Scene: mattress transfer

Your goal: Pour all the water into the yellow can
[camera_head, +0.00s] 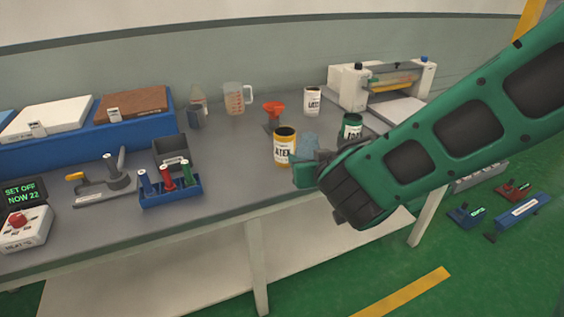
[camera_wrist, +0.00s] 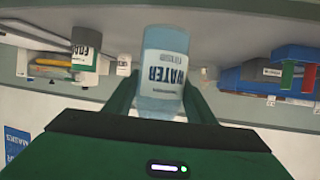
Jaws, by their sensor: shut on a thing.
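The yellow can (camera_head: 284,151), labelled "LATEX" as far as I can read, stands upright on the workbench with a dark open top. My gripper (camera_head: 308,172) is just right of it and in front. It is shut on a light blue translucent bottle (camera_head: 306,143) beside the can. In the wrist view the bottle, labelled "WATER" (camera_wrist: 165,70), sits between my gripper's two fingers (camera_wrist: 163,95). The arm and gripper hide part of the bottle in the head view. I cannot tell the water level, or whether any water is flowing. The yellow can is not clearly seen in the wrist view.
A green can (camera_head: 351,127) stands close right of my gripper, and a white can (camera_head: 312,101) behind. A red funnel (camera_head: 274,111) and a measuring jug (camera_head: 237,98) stand farther back. A blue tray of small bottles (camera_head: 171,194) lies left. The grey bench (camera_head: 232,185) is clear between.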

